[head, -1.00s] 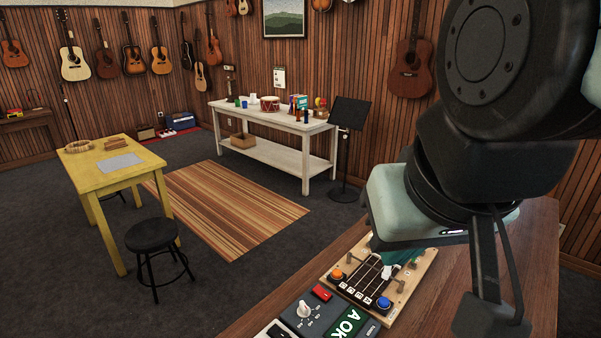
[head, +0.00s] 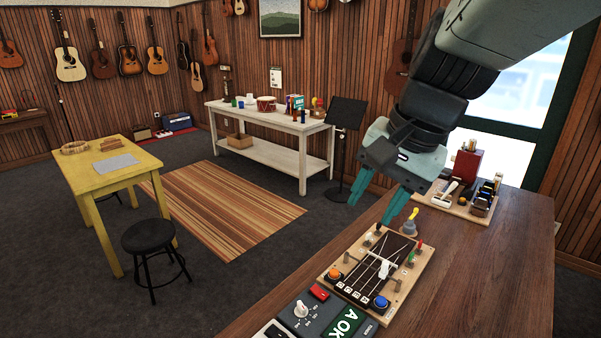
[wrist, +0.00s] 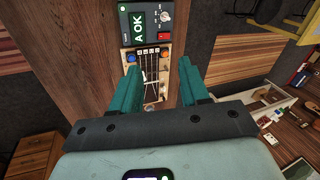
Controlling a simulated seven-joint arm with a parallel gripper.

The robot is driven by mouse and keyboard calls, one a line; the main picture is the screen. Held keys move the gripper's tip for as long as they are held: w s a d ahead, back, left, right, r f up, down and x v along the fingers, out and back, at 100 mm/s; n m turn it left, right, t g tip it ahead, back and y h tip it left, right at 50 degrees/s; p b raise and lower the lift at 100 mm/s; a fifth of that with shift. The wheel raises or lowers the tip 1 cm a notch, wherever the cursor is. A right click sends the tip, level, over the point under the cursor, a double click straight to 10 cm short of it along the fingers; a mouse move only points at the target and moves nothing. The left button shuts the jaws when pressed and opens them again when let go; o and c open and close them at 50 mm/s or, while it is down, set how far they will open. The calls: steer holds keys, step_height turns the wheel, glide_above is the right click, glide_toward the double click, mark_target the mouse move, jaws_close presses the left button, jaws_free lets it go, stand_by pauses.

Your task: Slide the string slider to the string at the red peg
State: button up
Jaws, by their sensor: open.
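The string board (head: 404,291) is a light wooden plate with a dark fretboard and pale strings on the table. The white slider (head: 384,268) sits over the strings, towards the board's right side; I cannot tell which string it is at. A small red peg (head: 420,244) stands at the board's far right edge, with a green peg (head: 411,257) nearer. My gripper (head: 369,213) is open and empty, above and beyond the board's far end. In the wrist view, the board (wrist: 151,68) shows between the open fingers (wrist: 158,63); its small parts are unclear.
A grey control box (head: 303,311) with a dial and a green "A OK" display adjoins the board's near end. A yellow-handled grey object (head: 410,224) stands just beyond the board. A tool tray (head: 457,206) lies farther back. The right side of the table (head: 470,285) is clear.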

steer(key=w+d+f+m+y, duration=0.2)
steer(key=w+d+f+m, duration=0.2)
steer(key=w, duration=0.3)
steer(key=m+t+y, duration=0.2)
steer(key=m+y, duration=0.1)
steer(key=m, duration=1.2)
glide_toward(386, 262)
steer(key=x, duration=1)
steer(key=shift+a+f, duration=0.1)
steer(key=shift+f, duration=0.05)
jaws_close()
steer(key=shift+w, duration=0.1)
